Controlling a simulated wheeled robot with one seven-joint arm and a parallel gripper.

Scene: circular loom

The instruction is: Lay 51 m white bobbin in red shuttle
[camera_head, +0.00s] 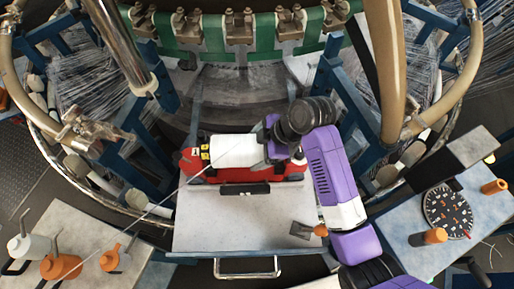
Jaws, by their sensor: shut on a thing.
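The red shuttle (247,176) lies across the pale work plate in the middle of the head view, with a black part along its front side. The white bobbin (234,150) sits lengthwise at the shuttle, over its open middle. I cannot tell whether it rests fully on the shuttle's bed. My gripper (263,151) is at the bobbin's right end and is shut on it. No length marking is readable on the bobbin. A yellow label (205,152) shows at the shuttle's left end.
The pale work plate (215,225) has clear room in front of the shuttle. A thin thread runs from the shuttle to lower left. A side table (400,235) with a dial stands right; orange cans stand left.

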